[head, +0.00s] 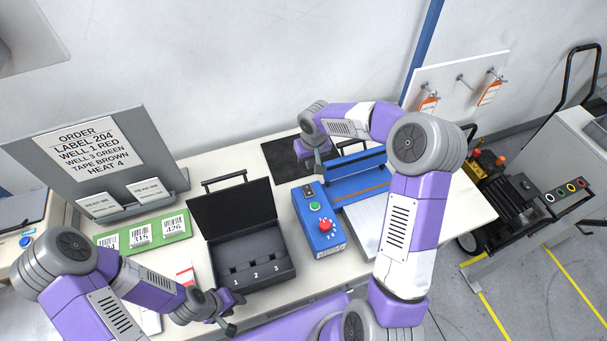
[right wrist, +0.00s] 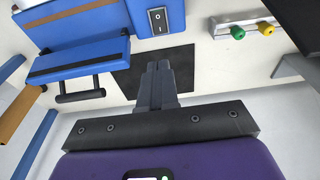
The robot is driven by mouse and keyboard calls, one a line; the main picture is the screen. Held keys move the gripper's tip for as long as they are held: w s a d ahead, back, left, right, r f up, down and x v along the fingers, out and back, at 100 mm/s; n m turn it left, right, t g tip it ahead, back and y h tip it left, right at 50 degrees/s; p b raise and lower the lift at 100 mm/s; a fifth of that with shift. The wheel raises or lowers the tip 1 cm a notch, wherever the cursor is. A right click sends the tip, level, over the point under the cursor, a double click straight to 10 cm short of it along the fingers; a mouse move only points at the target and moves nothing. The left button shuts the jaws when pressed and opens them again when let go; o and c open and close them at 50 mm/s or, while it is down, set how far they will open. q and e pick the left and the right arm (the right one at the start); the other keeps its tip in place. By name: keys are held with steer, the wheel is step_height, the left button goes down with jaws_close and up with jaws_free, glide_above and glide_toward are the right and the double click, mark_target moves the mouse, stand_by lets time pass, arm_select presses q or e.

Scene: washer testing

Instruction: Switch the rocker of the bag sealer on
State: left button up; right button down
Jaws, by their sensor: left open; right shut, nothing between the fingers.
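The bag sealer is a blue unit (head: 355,178) with a long bar, right of centre on the table in the head view. Beside it is a blue control box (head: 333,243) with a green button, a red knob and a black rocker (head: 308,189) at its far end. In the right wrist view the rocker (right wrist: 158,20), marked with white symbols, is in plain sight. My right gripper (right wrist: 157,65) is shut and empty, its tips apart from the rocker in the picture, over the dark mat side. My left gripper (head: 228,312) is open and empty at the front of the black case.
The open black case (head: 250,262) with numbered wells stands left of the control box. A dark mat (head: 285,160) lies behind it. A green label board (head: 145,232) and an order stand (head: 100,155) are at left. The right wrist view shows a rail with green and yellow knobs (right wrist: 245,30).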

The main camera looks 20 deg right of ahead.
mark_target(307, 186)
arm_select(q)
steer(key=shift+s, duration=0.2)
arm_select(e)
steer(key=shift+s, duration=0.2)
arm_select(q)
steer(key=shift+w+r+p, duration=0.1)
steer(key=shift+r+p, duration=0.3)
arm_select(e)
steer(key=f, duration=0.4)
steer(key=w+f, duration=0.1)
steer(key=f, duration=0.4)
steer(key=w+f, duration=0.1)
steer(key=f, duration=0.4)
steer(key=shift+w, duration=0.2)
